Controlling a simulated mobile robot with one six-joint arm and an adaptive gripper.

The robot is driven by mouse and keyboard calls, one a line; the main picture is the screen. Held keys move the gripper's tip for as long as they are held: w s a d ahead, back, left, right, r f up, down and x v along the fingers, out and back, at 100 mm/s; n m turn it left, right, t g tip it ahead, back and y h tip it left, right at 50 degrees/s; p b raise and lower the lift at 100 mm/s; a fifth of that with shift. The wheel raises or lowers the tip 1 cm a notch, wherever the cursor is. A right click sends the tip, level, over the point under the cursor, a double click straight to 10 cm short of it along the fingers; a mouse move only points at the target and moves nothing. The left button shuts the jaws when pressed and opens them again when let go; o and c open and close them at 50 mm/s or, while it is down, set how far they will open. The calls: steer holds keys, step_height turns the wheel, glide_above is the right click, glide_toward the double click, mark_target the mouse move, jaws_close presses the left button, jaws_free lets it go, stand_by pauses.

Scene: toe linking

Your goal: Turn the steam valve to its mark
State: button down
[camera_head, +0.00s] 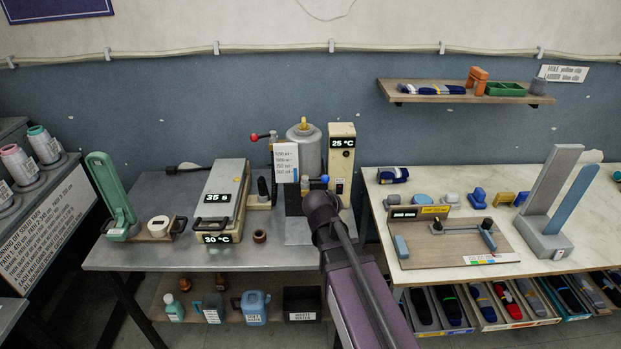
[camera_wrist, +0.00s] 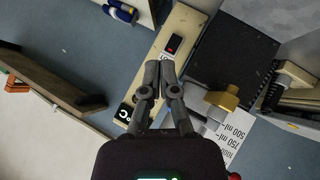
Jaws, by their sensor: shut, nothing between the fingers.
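A grey boiler tank (camera_head: 304,150) with a brass top stands at the back of the metal table. A white volume label (camera_head: 286,162) is on its left, and a lever with a red knob (camera_head: 255,137) sticks out leftward. I cannot tell for sure which part is the steam valve or where its mark is. A cream control post (camera_head: 341,160) reading 25 °C stands right of the tank. In the wrist view my gripper (camera_wrist: 166,72) is shut and empty, over the cream post (camera_wrist: 178,30). The brass top (camera_wrist: 223,100) is right of the fingers.
A cream press box (camera_head: 222,190) and a green-armed device (camera_head: 115,200) stand left on the metal table. A pale table (camera_head: 450,200) with a wooden board is on the right. A wall shelf (camera_head: 450,94) hangs above it. Bottles and a bin (camera_head: 302,303) are below.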

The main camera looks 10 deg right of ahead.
steer(key=s+f+g+y, duration=0.3)
steer(key=s+g, duration=0.1)
steer(key=s, duration=0.4)
steer(key=s+f+m+g+y, duration=0.1)
steer(key=s+f+g+y, duration=0.1)
steer(key=s, duration=0.7)
steer(key=shift+f+g+y, duration=0.4)
steer(key=shift+f+g, duration=0.5)
steer(key=shift+g, duration=0.3)
